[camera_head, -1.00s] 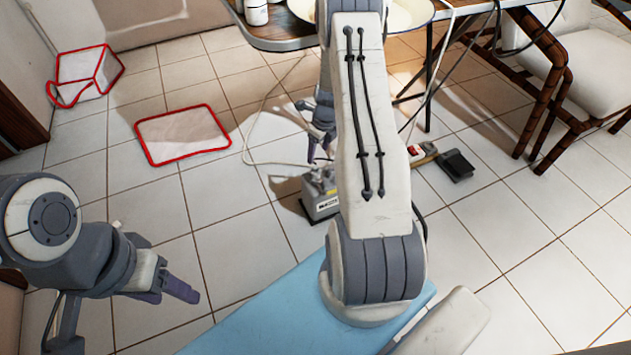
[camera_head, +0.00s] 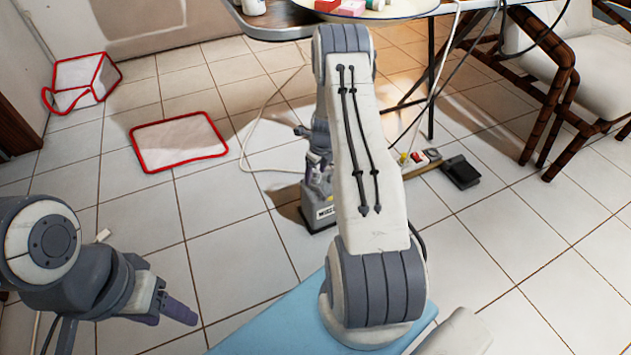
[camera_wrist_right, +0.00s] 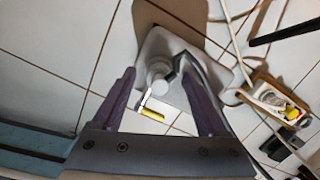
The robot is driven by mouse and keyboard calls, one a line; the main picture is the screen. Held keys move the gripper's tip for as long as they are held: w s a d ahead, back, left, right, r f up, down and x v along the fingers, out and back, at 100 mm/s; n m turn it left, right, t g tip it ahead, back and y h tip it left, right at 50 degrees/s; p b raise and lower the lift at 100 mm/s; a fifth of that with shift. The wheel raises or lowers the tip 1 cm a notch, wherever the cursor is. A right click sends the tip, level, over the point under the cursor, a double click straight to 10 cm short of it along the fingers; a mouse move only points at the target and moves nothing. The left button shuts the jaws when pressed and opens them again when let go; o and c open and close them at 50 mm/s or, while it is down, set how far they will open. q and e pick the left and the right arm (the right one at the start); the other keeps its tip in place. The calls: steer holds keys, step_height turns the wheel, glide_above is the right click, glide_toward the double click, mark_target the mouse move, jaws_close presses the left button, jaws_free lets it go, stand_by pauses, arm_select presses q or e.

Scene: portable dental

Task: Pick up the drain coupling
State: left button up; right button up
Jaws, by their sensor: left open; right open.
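In the right wrist view, my right gripper (camera_wrist_right: 158,68) is open. A pale grey rounded fitting (camera_wrist_right: 159,78) shows between its two fingers, on top of a light-coloured unit on the floor. This may be the drain coupling, but I cannot tell for sure. In the head view the unit (camera_head: 319,214) is a grey box with a label, and my right gripper (camera_head: 317,160) is just above it, partly hidden by my own right arm. My left gripper (camera_head: 178,311) hangs empty at the lower left, far from the unit.
A power strip (camera_head: 420,158) with plugs and a black pedal (camera_head: 461,172) lie right of the unit. A table (camera_head: 275,27) stands behind, a chair (camera_head: 580,75) at right. Cables cross the floor.

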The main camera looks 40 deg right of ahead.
steer(key=shift+r, duration=0.1)
steer(key=shift+c, duration=0.3)
jaws_close()
